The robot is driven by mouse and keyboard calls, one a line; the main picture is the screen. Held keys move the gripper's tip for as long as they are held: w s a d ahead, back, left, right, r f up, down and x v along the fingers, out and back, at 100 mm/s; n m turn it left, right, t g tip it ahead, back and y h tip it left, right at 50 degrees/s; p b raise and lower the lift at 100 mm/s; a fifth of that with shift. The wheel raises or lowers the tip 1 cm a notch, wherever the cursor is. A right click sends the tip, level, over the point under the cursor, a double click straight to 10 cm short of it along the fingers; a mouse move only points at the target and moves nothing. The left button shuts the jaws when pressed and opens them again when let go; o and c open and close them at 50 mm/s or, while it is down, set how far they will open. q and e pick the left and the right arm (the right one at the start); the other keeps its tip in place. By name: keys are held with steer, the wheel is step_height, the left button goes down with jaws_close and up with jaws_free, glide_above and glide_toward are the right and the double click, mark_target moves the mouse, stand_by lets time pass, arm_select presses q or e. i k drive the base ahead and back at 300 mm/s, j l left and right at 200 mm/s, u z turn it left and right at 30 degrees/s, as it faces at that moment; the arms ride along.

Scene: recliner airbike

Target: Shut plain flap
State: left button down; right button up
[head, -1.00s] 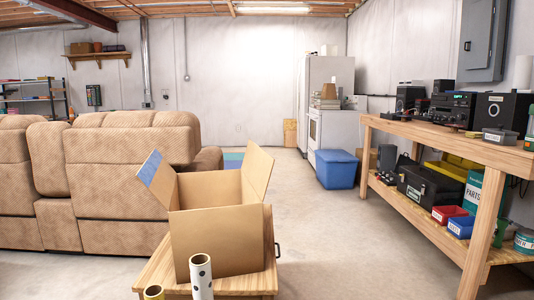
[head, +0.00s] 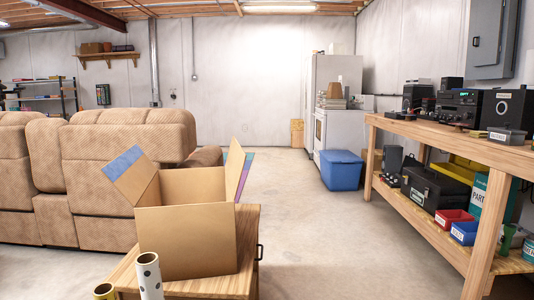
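An open cardboard box (head: 186,242) stands on a small wooden table left of the picture's middle. Its left flap (head: 130,175) stands up and leans outward to the left, with a blue patch on its upper corner. Its plain flap (head: 237,172) on the right side stands up, unmarked, and is seen nearly edge-on. The inside of the box is mostly hidden behind its front wall. Neither of my grippers is in view.
The wooden table (head: 247,228) has a dark handle on its right side. A tan recliner sofa (head: 100,200) is behind left. A workbench (head: 470,146) stands right; open floor (head: 330,240) lies between.

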mark_target(236, 158)
steer(key=i+l, duration=0.1)
steer(key=l, duration=0.25)
steer(key=i+l, duration=0.15)
steer(key=l, duration=0.25)
steer(key=i+j+z, duration=0.1)
steer(key=i+z, duration=0.35)
steer(key=i, duration=0.15)
